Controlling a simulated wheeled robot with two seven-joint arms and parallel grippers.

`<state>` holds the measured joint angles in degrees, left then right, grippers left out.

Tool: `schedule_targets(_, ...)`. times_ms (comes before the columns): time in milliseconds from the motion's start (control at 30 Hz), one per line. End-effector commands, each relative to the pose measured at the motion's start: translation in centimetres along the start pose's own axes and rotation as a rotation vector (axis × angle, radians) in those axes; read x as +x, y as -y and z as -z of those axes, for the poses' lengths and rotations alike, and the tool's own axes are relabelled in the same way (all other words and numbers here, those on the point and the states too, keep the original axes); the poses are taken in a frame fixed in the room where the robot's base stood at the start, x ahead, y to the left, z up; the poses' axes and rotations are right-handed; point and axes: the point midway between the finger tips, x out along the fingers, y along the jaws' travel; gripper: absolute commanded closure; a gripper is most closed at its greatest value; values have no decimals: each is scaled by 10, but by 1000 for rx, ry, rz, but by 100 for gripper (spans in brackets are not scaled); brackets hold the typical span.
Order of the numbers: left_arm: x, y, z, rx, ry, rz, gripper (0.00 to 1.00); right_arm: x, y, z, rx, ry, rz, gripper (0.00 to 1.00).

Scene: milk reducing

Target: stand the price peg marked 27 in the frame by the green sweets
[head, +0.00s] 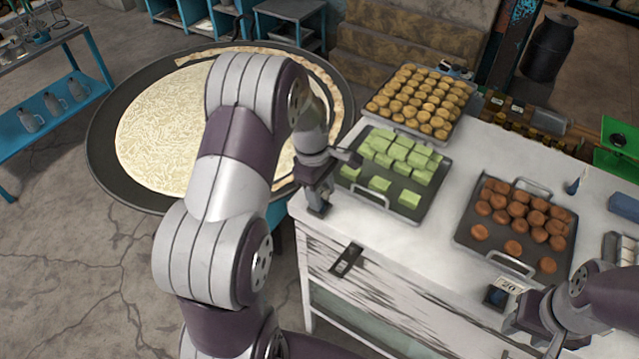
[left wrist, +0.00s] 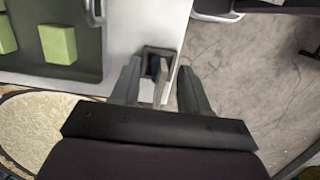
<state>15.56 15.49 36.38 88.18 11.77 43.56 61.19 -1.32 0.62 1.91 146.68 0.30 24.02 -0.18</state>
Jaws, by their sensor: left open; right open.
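The green sweets (head: 405,150) sit in rows on a dark metal tray (head: 352,187) on the white counter. My left gripper (head: 318,200) is at the counter's front left corner, left of that tray. In the left wrist view the open left fingers (left wrist: 157,90) stand either side of a pale upright piece (left wrist: 160,88), perhaps the price peg; its number cannot be read. This piece is at a dark square frame (left wrist: 150,54) near the counter edge; I cannot tell whether it is seated. My right gripper (head: 530,318) is at the lower right, open, near a price marker reading 20 (head: 508,285).
A tray of brown sweets (head: 480,232) lies to the right, and one of golden sweets (head: 372,112) behind. A large round pan (head: 105,150) stands left of the counter. The counter between the front trays is clear.

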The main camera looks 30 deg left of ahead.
Motion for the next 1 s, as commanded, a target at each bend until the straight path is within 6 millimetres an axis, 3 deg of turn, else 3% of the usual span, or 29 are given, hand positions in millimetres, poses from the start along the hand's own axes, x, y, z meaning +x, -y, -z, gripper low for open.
schedule_targets(133, -18, -1, 1, 0, -3, -6, 55, 11, 0, -1, 0, 0, 0, 57)
schedule_targets(267, -48, -1, 1, 0, -3, -7, 55, 23, 0, -3, 0, 0, 0, 57)
schedule_targets(300, -68, 0, 0, -1, -2, -3, 55, 6, 0, -1, 0, 2, 0, 57)
schedule_targets(500, -112, 0, -1, -1, 0, 0, 55, -28, 0, 4, 0, -1, 0, 57)
schedule_targets(700, -125, 0, 0, -1, -1, 0, 55, -38, 0, 5, 0, 0, 0, 57)
schedule_targets(1000, -124, 0, 0, 0, -1, -1, 55, -37, 0, 4, 0, 0, 0, 57)
